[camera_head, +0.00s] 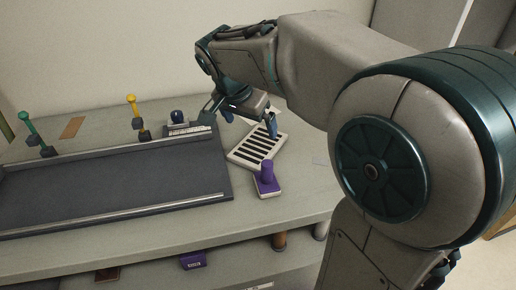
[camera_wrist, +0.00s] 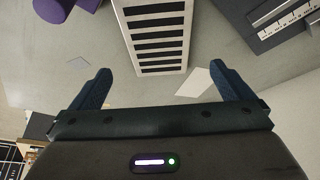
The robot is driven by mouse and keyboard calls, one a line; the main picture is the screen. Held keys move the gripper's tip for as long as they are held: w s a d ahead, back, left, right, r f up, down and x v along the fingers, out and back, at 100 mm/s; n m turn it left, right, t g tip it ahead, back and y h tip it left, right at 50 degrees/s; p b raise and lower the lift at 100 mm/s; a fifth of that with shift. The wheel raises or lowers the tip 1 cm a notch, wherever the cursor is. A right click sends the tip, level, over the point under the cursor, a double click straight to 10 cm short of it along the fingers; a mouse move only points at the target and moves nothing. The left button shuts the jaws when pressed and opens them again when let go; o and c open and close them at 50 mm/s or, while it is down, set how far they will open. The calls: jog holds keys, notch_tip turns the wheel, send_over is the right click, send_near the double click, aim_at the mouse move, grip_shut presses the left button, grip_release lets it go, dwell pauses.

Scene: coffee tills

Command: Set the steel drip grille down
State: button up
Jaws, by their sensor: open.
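The steel drip grille (camera_head: 244,158) is a pale plate with dark slots. It appears to lie flat on the counter (camera_head: 305,185), to the right of the dark mat. My gripper (camera_head: 250,119) is open and empty at the grille's far end, with one finger overlapping its edge in the head view. In the wrist view the grille (camera_wrist: 149,3) stretches away ahead of the spread fingers (camera_wrist: 160,68). Its near end sits just past the fingertips, and the fingers do not grip it. The exact height of the fingers above the counter is hard to tell.
A dark mat (camera_head: 110,185) with metal rails fills the left. A white card (camera_wrist: 195,83) lies near the grille.

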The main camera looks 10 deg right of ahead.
aim_at(258, 145)
jog(key=x, duration=0.4)
jog(key=b+x, duration=0.1)
jog(key=x, duration=0.3)
jog(key=shift+s+f, duration=0.15)
jog(key=shift+f, duration=0.15)
jog(key=c, duration=1.2)
jog(key=shift+c, duration=0.2)
jog(key=shift+r, duration=0.15)
